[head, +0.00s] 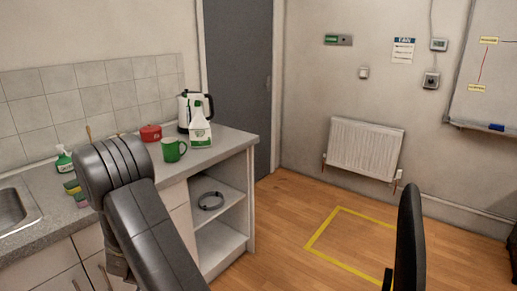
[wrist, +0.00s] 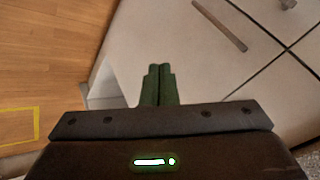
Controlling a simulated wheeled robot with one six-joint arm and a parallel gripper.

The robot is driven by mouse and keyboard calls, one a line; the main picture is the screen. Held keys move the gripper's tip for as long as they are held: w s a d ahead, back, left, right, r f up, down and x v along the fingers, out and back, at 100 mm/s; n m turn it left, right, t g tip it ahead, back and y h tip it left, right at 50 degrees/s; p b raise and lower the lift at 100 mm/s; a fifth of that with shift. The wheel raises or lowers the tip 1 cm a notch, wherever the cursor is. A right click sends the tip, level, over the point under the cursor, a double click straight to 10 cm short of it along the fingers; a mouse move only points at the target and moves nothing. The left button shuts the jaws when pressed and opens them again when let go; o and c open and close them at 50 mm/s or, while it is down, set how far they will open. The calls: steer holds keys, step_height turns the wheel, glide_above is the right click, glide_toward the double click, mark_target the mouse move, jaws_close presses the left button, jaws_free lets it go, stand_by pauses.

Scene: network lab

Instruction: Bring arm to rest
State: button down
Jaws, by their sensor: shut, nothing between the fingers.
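My gripper (wrist: 159,72) shows in the wrist view, its two green fingers closed together with nothing between them. It points toward the white cabinet fronts (wrist: 195,50) and is apart from any object. In the head view my arm rises in front of the counter and bends at its top, and my gripper is hidden there.
The counter (head: 222,137) holds a green mug (head: 174,151), a red pot (head: 151,133), a kettle (head: 185,112), a white spray bottle (head: 199,130) and a green-topped bottle (head: 64,160). A sink (head: 12,208) is at left. A black chair back (head: 409,245) stands right. Floor inside the yellow outline (head: 345,242) is clear.

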steer(key=d+n+g+y+b, duration=0.1)
steer(key=d+n+b, duration=0.1)
steer(key=d+b, duration=0.8)
steer(key=shift+s+d+n+b, duration=0.2)
steer(key=shift+n+b, duration=0.1)
steer(key=shift+b, duration=0.45)
steer(key=shift+d, duration=0.1)
